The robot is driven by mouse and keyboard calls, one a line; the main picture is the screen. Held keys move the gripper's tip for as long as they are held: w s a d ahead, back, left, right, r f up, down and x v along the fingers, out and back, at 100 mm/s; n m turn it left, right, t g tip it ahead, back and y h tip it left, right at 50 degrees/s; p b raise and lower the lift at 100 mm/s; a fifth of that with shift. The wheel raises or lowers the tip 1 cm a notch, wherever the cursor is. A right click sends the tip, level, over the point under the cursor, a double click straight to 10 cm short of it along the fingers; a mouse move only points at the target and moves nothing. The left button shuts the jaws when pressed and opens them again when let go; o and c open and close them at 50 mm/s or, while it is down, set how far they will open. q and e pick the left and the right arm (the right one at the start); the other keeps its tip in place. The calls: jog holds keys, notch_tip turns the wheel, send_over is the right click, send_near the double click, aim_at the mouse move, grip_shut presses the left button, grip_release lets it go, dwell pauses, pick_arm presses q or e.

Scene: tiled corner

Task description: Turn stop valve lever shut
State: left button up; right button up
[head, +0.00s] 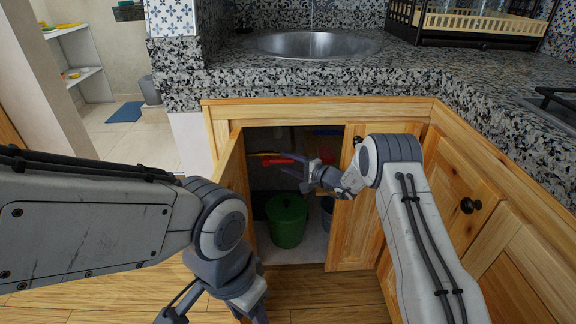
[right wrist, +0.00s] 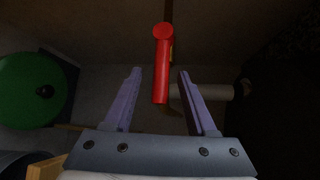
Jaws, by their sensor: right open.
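The red stop valve lever (head: 277,160) shows inside the open cabinet under the sink in the head view. In the right wrist view the lever (right wrist: 160,75) points down between the two fingers of my right gripper (right wrist: 160,72), with a gap on each side. The right gripper (head: 288,173) is open and reaches through the cabinet opening. A pale pipe (right wrist: 205,91) runs behind the fingers; the valve body is mostly hidden in the dark. My left gripper (head: 215,312) is low in the head view, outside the cabinet, its fingertips cut off by the frame edge.
A green lidded bin (head: 287,222) stands on the cabinet floor below the right gripper; it also shows in the right wrist view (right wrist: 32,90). The left cabinet door (head: 233,185) stands open. The granite counter (head: 300,82) lies above the opening.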

jog(key=shift+w+a, duration=0.1)
jog(key=shift+w, duration=0.05)
grip_shut()
dwell(1.4)
